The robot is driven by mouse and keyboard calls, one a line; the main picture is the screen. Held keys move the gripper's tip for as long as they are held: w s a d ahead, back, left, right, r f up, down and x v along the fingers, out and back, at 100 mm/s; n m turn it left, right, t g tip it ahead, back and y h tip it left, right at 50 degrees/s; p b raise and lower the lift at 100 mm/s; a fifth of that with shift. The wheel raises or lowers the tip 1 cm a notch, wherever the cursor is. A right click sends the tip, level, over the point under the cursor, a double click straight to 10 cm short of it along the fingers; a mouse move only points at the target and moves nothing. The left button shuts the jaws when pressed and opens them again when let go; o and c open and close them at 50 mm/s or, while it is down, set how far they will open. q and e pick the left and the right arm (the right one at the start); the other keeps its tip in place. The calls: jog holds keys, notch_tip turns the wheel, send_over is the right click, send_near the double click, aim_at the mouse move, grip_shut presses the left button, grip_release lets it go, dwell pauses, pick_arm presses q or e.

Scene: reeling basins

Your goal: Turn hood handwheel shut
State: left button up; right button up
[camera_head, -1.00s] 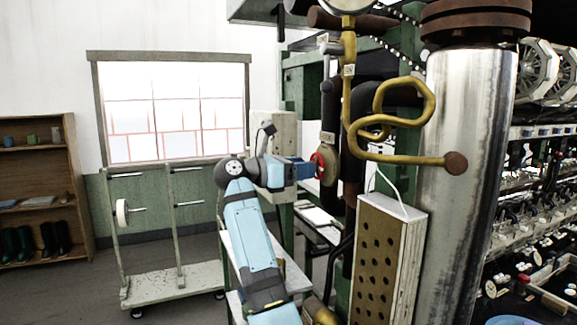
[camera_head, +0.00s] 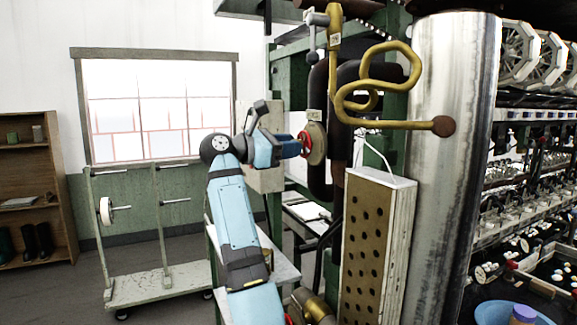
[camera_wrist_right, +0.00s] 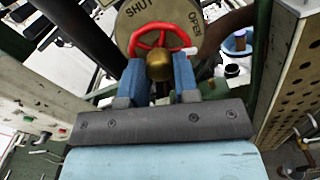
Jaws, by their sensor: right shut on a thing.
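The red hood handwheel (camera_head: 304,138) is on the dark vertical pipe in the head view, in front of a round brass-coloured plate (camera_head: 317,145). In the right wrist view the red spoked handwheel (camera_wrist_right: 164,34) has a brass hub (camera_wrist_right: 160,68). The plate (camera_wrist_right: 137,32) behind it reads SHUT at upper left and OPEN at right. A whitish tab on the wheel's right side points toward OPEN. My right gripper (camera_head: 296,147) is shut on the handwheel, with its blue fingers either side of the hub in the wrist view. My left gripper is not in view.
A perforated box (camera_head: 368,235) and a large metal column (camera_head: 447,150) stand right of the wheel. A bent yellow pipe (camera_head: 390,124) runs above the box. A wheeled rack (camera_head: 160,283) stands at left, with bare floor in front.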

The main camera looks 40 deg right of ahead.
pick_arm(q)
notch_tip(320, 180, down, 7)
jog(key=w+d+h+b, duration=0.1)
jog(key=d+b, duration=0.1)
jog(key=b, duration=1.4)
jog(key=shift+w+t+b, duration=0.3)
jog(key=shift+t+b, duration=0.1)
pick_arm(e)
jog(key=m, duration=2.5)
jog(key=shift+f, duration=0.1)
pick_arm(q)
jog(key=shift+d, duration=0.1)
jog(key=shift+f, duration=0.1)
pick_arm(e)
jog(key=o, duration=0.8)
jog(key=shift+a, duration=0.1)
